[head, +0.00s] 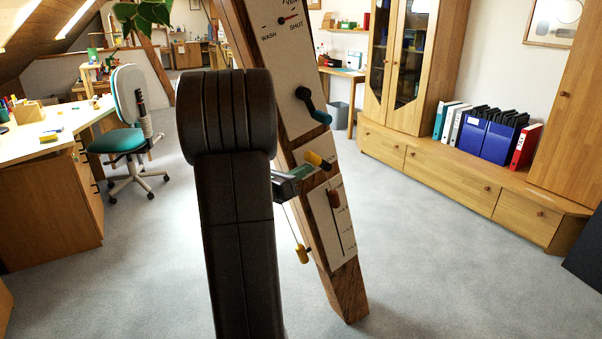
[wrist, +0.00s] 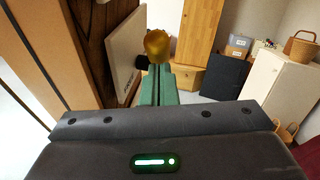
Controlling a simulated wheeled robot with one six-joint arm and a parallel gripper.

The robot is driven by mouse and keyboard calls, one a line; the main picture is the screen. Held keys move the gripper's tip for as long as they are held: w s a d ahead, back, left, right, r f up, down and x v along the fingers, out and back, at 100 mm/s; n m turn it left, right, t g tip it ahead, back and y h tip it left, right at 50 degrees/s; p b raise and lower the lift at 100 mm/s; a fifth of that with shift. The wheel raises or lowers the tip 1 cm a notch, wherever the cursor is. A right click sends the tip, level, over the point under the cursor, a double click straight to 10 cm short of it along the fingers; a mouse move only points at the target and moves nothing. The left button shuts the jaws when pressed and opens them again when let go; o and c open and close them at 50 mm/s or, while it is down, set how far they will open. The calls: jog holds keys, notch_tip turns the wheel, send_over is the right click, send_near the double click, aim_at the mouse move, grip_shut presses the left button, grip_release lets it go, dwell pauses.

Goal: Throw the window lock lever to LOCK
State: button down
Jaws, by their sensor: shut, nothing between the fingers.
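A slanted timber brace (head: 346,290) carries several white panels with controls. On its middle panel is a lever with a yellow grip (head: 313,158) and a dark end; this looks like the lock lever, but I cannot read any LOCK lettering. My gripper (head: 308,168) is shut and empty, its green fingers close to the yellow grip. In the wrist view, the shut fingers (wrist: 158,72) point at a rounded amber end (wrist: 158,43), apparently that grip, just beyond the tips. I cannot tell whether they touch. A white panel edge (wrist: 124,50) stands to the left.
Below are a brown slider knob (head: 334,198) and a hanging yellow pull (head: 302,254). Grey carpet (head: 430,260) to the right is clear.

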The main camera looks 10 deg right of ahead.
aim_at(309, 156)
jog(key=shift+r, duration=0.15)
